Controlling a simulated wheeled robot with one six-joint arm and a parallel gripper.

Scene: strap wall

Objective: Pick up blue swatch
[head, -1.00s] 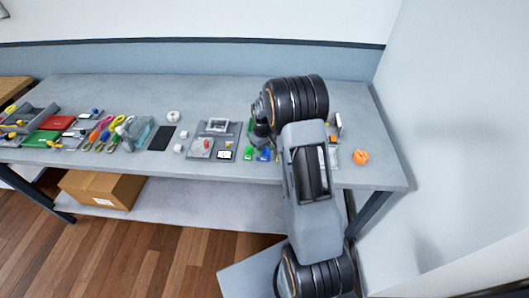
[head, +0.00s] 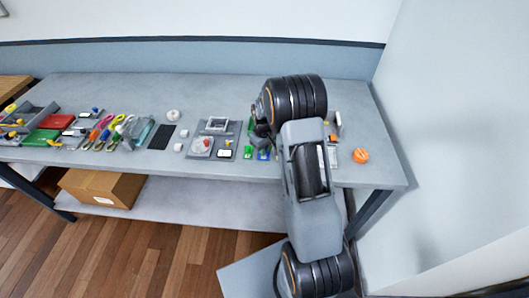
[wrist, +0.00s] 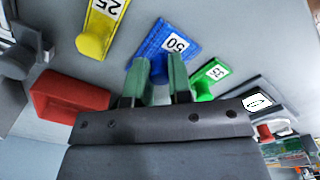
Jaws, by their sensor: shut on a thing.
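The blue swatch (wrist: 165,42), a flat piece with a white label reading 50, lies ahead of my gripper in the wrist view. My gripper (wrist: 158,68) has its two green fingers on either side of the swatch's near end and is shut on it. In the head view the blue swatch (head: 263,155) shows near the table's front, beside my arm. My arm hides the fingertips there. Whether the swatch is clear of the surface I cannot tell.
A green swatch (wrist: 212,82) labelled 35 lies close on the right. A yellow swatch (wrist: 100,28) labelled 25 and a red block (wrist: 70,95) lie to the left. An orange object (head: 360,156) sits on the table (head: 385,170) near its right end. A wall (head: 450,140) stands beyond.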

